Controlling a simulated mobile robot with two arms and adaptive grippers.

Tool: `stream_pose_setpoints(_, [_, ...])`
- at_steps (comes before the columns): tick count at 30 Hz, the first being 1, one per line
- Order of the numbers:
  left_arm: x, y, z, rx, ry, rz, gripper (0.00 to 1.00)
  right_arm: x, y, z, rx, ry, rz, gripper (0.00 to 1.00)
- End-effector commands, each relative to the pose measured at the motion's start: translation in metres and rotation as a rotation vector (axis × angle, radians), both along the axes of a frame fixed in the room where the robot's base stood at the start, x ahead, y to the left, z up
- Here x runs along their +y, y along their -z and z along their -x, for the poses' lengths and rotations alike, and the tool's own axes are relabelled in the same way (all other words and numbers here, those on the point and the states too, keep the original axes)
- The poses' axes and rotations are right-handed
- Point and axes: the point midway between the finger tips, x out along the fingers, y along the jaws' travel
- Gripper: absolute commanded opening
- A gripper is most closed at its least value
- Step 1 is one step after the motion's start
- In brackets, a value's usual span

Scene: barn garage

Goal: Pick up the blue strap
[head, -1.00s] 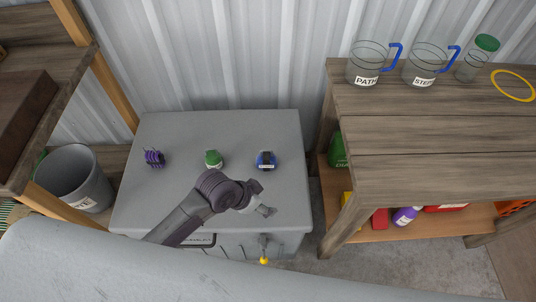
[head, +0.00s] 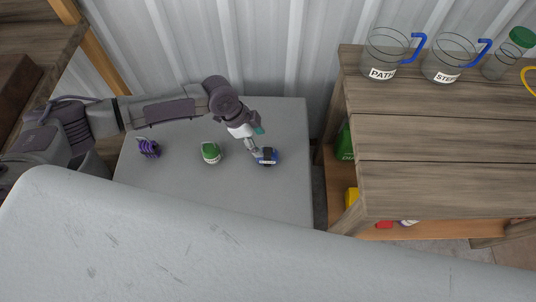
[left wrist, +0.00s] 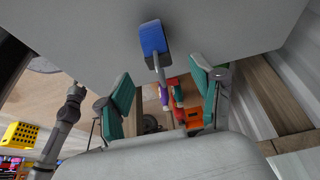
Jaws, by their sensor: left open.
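The blue strap (head: 267,157) is a small blue bundle with a dark part and a white label. It lies on the grey chest top (head: 285,195) near its right side. My left gripper (head: 256,142) is just above and beside it, pointing down at it. In the left wrist view the strap (left wrist: 153,38) shows as a blue block with a grey piece hanging from it. My left gripper (left wrist: 165,92) is open there, its teal-padded fingers apart. The strap appears beyond the fingertips, and I see no grip on it. My right gripper does not show.
A green strap (head: 211,152) and a purple strap (head: 148,148) lie to the left on the same top. A wooden workbench (head: 430,130) with labelled jugs (head: 385,52) stands at right. A corrugated wall is behind. A pale grey surface (head: 200,240) fills the foreground.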

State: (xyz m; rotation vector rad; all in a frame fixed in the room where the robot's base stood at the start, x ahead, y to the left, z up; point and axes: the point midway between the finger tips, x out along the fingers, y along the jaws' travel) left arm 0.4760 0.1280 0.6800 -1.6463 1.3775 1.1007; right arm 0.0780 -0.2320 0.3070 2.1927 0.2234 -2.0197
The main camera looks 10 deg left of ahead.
Motion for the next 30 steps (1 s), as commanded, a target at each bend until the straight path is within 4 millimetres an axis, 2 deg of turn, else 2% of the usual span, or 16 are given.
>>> stream_pose_setpoints(3, [-0.008,0.02,-0.001,0.002,0.001,0.0,0.67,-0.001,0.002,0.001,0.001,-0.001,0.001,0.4])
stream_pose_setpoints(11, [-0.015,0.038,-0.001,0.001,0.001,0.0,0.67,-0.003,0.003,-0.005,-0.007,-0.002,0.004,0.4])
stream_pose_setpoints(19, [-0.027,0.075,-0.001,0.0,0.0,0.0,0.67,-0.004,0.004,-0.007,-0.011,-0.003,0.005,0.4])
stream_pose_setpoints(29, [-0.029,0.082,-0.002,-0.001,0.0,0.0,0.67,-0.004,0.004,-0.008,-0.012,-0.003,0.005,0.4])
stream_pose_setpoints(30, [-0.029,0.082,-0.002,-0.001,0.0,0.0,0.6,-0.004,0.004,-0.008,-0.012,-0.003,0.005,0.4])
